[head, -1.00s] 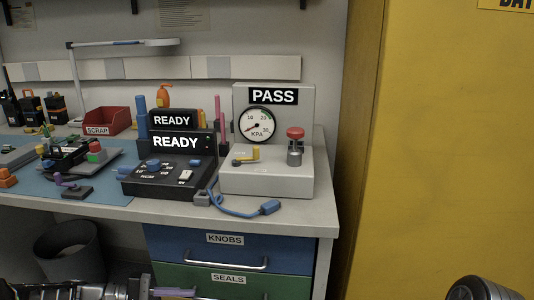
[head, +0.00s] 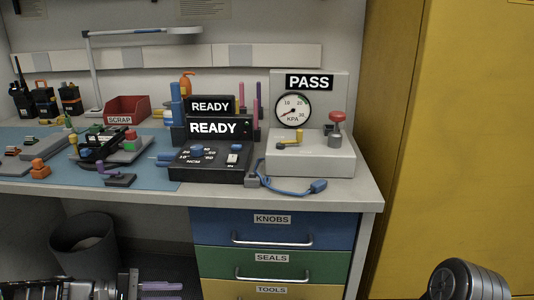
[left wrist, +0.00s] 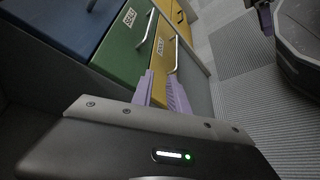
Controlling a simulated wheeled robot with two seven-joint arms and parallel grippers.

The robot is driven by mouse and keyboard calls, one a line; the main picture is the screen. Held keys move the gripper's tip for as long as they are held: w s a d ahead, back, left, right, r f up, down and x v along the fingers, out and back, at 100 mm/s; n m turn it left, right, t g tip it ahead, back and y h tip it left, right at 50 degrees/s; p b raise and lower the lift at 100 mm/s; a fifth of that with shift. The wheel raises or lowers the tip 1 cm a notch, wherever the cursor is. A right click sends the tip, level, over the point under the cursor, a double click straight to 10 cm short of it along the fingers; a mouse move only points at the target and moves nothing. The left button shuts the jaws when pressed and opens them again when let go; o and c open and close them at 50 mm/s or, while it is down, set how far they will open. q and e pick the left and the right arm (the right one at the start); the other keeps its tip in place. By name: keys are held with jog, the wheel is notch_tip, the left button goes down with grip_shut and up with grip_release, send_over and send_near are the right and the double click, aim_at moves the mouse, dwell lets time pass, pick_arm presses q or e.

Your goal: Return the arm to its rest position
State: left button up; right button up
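My left gripper (head: 180,291) is low at the bottom edge of the head view, in front of the drawers and below the bench top. Its purple fingers point right. In the left wrist view my left gripper (left wrist: 161,78) has its two purple fingers apart with nothing between them, and the yellow drawer shows beyond. A rounded grey link of my right arm (head: 468,281) shows at the bottom right.
The bench (head: 368,196) holds a READY tester (head: 212,160), a PASS gauge box (head: 310,160) with a blue cable, and a red scrap bin (head: 128,106). Below are closed drawers (head: 274,228) and a waste bin (head: 84,243). A yellow cabinet (head: 450,130) stands at right.

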pick_arm(q)
jog(key=s+f+g+y, duration=0.1)
jog(key=s+f+y, duration=0.3)
jog(key=f, duration=0.8)
jog(key=s+f+g+y, duration=0.1)
jog(key=s+f+y, duration=0.3)
jog(key=f, duration=0.7)
jog(key=s+d+f+m+g+y, duration=0.1)
jog(key=s+d+f+m, duration=0.25)
jog(key=s+d, duration=0.4)
jog(key=s+d+f+m+y, duration=0.1)
jog(key=s+d+f+m, duration=0.1)
jog(key=s+d+m, duration=0.35)
jog(key=s+d+r+p, duration=0.1)
jog(key=s+r+p, duration=0.1)
jog(key=r+p, duration=1.2)
jog(key=s+d+r+p, duration=0.2)
jog(key=r+p, duration=1.3)
jog(key=shift+d+r+g+h, duration=0.2)
jog(key=shift+d+g+h, duration=0.1)
jog(key=shift+g, duration=0.1)
pick_arm(e)
notch_tip(320, 180, up, 30)
jog(key=s+a, duration=0.1)
jog(key=s, duration=0.1)
jog(key=shift+a+f, duration=0.25)
jog(key=shift+a, duration=0.15)
pick_arm(q)
jog(key=shift+s, duration=0.1)
